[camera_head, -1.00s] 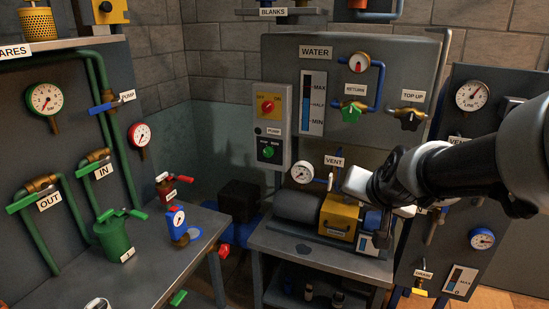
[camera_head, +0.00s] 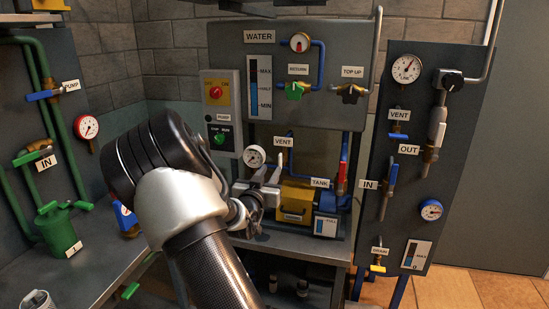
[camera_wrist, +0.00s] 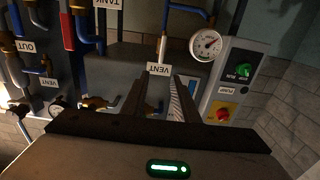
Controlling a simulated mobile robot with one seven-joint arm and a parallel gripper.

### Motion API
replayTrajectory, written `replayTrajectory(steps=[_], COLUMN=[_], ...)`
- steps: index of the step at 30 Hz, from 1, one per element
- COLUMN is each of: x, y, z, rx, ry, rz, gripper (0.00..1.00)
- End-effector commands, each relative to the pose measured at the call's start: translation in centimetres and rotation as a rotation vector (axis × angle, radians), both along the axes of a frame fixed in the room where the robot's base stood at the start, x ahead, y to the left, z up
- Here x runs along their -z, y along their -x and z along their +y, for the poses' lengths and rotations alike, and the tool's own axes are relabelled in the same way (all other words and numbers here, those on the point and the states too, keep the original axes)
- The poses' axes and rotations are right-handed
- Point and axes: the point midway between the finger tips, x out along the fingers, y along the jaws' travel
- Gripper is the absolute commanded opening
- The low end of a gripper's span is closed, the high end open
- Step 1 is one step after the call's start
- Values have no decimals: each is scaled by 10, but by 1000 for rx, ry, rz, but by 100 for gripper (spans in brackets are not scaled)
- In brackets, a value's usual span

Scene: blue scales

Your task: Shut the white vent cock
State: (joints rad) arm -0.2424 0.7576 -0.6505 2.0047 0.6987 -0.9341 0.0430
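The upside-down wrist view shows the VENT label (camera_wrist: 158,69) near my fingertips, with a whitish upright part that looks like the white vent cock (camera_wrist: 163,45) just above it in the picture. Its lever position is hard to make out. My gripper (camera_wrist: 160,88) has its two dark fingers apart, with nothing held between them. In the head view the same VENT label (camera_head: 283,142) sits above the bench, right of a white gauge (camera_head: 255,157). My gripper (camera_head: 283,163) is just below that label, and the cock cannot be told apart from the fingers there.
A yellow box (camera_head: 295,203) and a TANK label (camera_head: 320,183) are right of my gripper. A red-handled valve (camera_head: 342,178) stands farther right. The right panel has another VENT label (camera_head: 399,115) with a blue handle. A pump switch box (camera_head: 219,105) is at left.

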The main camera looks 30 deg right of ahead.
Motion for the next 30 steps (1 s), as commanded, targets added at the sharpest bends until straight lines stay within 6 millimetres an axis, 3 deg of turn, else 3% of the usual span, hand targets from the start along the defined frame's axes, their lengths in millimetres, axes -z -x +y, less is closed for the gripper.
replayTrajectory(steps=[16, 22, 30], x=[1, 1, 1], y=[-74, -88, -90], z=[-88, -103, -105], rx=[-1, -1, -2], ry=[0, -2, -2], rz=[1, 3, 2], gripper=[27, 27, 27])
